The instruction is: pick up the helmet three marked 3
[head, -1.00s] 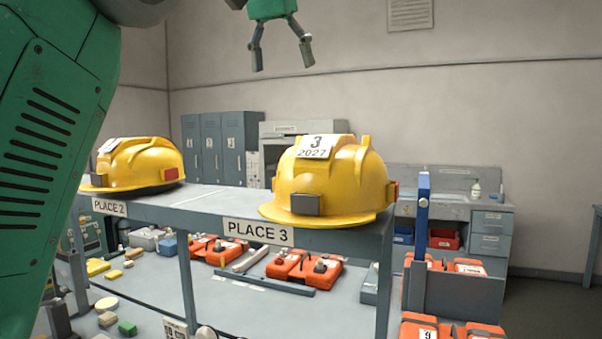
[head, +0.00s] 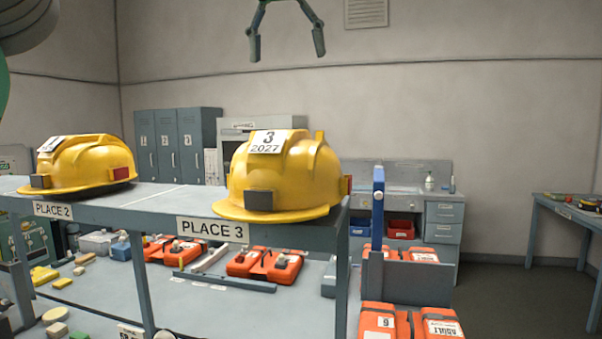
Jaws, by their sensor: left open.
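The yellow helmet marked 3 (head: 300,182) sits upright on the shelf above the label PLACE 3. A white tag reading 3 and 2027 is on its top front, and a dark block is on its front brim. My left gripper (head: 287,48) hangs above the helmet at the top of the view, fingers pointing down and spread apart. It is empty and clear of the helmet. My right gripper is not in view.
A second yellow helmet (head: 88,165) sits at left on the same shelf (head: 150,212), by PLACE 2. Orange packs (head: 265,264) lie on the level below. A blue-topped post (head: 378,205) stands close right of helmet 3. Lockers (head: 180,145) stand behind.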

